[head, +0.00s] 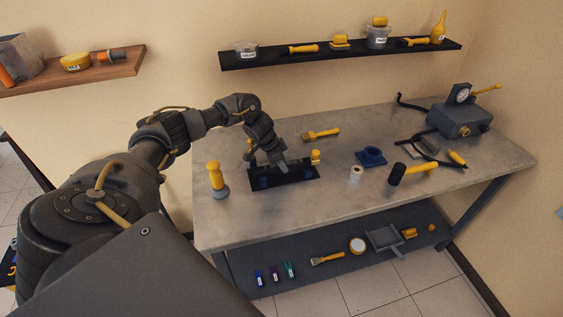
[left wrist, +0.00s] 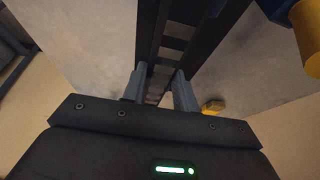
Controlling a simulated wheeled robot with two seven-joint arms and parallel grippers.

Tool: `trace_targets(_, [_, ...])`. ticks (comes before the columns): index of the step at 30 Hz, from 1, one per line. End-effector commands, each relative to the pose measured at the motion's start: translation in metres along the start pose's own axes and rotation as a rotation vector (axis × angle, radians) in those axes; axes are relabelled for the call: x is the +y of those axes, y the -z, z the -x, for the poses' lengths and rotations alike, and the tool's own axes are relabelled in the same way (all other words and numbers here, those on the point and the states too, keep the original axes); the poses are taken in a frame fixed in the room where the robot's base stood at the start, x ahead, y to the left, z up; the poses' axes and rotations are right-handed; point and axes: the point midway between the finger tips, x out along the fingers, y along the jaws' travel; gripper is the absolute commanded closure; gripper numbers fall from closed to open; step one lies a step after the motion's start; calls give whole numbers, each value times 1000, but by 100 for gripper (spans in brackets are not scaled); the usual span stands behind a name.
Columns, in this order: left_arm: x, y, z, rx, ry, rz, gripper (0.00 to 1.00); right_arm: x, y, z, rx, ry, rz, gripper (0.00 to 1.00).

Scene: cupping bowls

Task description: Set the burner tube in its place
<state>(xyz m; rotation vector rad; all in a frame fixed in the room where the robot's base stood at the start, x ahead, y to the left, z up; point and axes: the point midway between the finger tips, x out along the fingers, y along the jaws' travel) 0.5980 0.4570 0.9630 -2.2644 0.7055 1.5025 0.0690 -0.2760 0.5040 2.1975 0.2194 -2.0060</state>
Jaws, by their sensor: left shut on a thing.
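My left gripper (head: 281,163) is over the dark low stand (head: 299,184) on the grey workbench. In the left wrist view its two grey fingers (left wrist: 159,90) are shut on a dark, narrow piece with light gaps (left wrist: 172,45), which looks like the burner tube. In the head view this piece is mostly hidden by the gripper, and I cannot tell whether it touches the stand. Small blue supports stand on the stand. A yellow knob (head: 316,156) is at its right end; a yellow cylinder also shows in the left wrist view (left wrist: 308,38). My right gripper is out of view.
A yellow-handled tool with a grey base (head: 216,180) stands left of the stand. A brush (head: 320,134), white roll (head: 355,173), blue block (head: 371,157), black-headed mallet (head: 411,172) and grey gauge box (head: 461,117) occupy the bench. Its front right is clear.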

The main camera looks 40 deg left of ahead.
Motion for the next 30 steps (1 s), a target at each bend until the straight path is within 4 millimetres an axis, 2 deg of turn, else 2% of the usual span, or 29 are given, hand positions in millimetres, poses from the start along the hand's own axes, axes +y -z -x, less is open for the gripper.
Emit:
trace_targets(9, [0,-3,-8,2,1,1,97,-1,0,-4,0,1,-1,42])
trace_targets(20, [0,-3,-9,2,1,0,97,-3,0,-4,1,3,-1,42])
trace_targets(21, [0,-3,-9,2,1,0,67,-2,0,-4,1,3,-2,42])
trace_targets(26, [0,-3,-9,2,0,0,46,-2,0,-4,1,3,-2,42])
trace_targets(30, [0,-4,-9,1,0,0,46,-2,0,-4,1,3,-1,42])
